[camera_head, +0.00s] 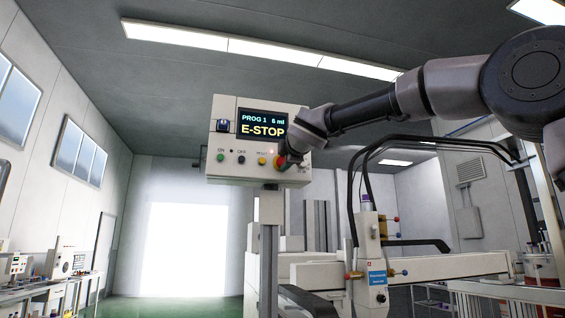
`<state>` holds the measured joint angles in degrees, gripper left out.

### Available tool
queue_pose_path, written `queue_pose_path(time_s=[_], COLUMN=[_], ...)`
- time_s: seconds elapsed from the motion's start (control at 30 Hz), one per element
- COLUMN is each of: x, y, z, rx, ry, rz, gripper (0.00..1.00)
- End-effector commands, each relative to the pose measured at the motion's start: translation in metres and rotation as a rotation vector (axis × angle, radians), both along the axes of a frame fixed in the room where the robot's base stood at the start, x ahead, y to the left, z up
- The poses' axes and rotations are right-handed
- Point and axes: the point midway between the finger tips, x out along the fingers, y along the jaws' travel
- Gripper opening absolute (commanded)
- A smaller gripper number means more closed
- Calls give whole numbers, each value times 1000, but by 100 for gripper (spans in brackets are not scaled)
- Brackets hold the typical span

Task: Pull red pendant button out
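The pendant (224,164) is a cream control box on a grey post, with a dark screen (262,123) reading "PROG 1 6 ml" and "E-STOP". The red button (278,160) is at the lower right of its face, partly hidden by my gripper. My gripper (285,160) is at the end of my arm, which reaches in from the right, and its dark fingers are at the red button. I cannot tell from this view whether the fingers are closed on the button or only touching it.
A green button (220,158), a black one (241,160) and a yellow one (262,161) sit left of the red button. Below and right stands a dosing machine (369,260) with black hoses. Benches with equipment (50,285) line the left wall.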

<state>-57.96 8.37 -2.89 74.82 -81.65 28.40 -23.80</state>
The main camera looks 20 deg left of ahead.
Motion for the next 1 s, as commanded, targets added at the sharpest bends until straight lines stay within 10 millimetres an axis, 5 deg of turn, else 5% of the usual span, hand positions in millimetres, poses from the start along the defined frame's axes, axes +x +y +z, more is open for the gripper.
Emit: queue_pose_path(time_s=[1.0], x=[-7], y=[-4], z=[-1], rx=[-1], ry=[1], rz=[0], gripper=[0])
